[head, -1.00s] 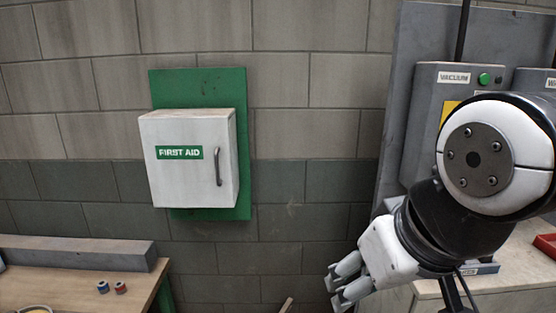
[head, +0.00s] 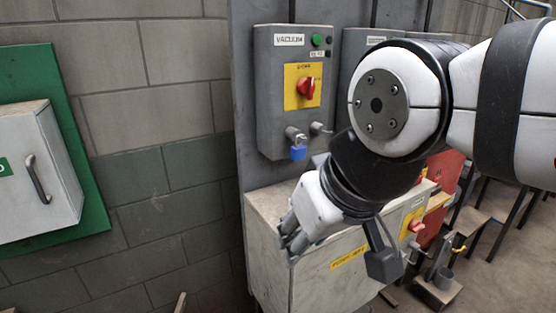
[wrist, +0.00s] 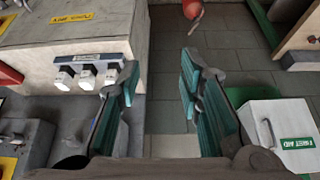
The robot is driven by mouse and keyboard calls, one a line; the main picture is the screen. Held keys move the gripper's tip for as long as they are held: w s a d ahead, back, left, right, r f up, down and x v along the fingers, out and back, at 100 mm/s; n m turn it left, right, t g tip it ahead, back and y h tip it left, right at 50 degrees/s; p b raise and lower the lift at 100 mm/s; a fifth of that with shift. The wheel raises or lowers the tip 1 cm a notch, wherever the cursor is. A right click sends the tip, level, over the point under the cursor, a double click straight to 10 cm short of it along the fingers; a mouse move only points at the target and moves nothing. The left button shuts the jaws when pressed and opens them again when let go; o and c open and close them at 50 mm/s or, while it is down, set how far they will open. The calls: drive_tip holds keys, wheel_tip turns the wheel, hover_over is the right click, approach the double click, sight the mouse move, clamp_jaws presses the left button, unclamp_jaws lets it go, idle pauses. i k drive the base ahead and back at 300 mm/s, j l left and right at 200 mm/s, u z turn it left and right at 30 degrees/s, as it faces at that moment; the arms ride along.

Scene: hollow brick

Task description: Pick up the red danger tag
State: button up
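I cannot make out a red danger tag for certain in either view. In the head view my gripper (head: 291,238) hangs in front of the pale cabinet, below the grey VACUUM box (head: 292,130). In the wrist view the two teal-padded fingers of my gripper (wrist: 156,85) stand apart with nothing between them. The VACUUM box carries a red switch (head: 306,88) on a yellow plate and a blue padlock (head: 298,153) below it. My arm hides part of the area to the right.
A pale cabinet (head: 270,220) stands under the VACUUM box. A white first aid box (head: 40,175) hangs at left and also shows in the wrist view (wrist: 262,125). White plugs (wrist: 88,75) sit in a strip there. A rounded red object (wrist: 193,9) is at the top.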

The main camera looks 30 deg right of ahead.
sight(437, 179)
drive_tip(key=z, duration=1.75)
drive_tip(key=i+l, duration=0.15)
drive_tip(key=l, duration=0.2)
drive_tip(key=i+l, duration=0.2)
drive_tip(key=l, duration=0.15)
drive_tip(key=i+l+u, duration=0.1)
drive_tip(key=l, duration=0.25)
drive_tip(key=i+l, duration=0.2)
drive_tip(key=l, duration=0.15)
drive_tip(key=i+l, duration=0.15)
drive_tip(key=l, duration=0.25)
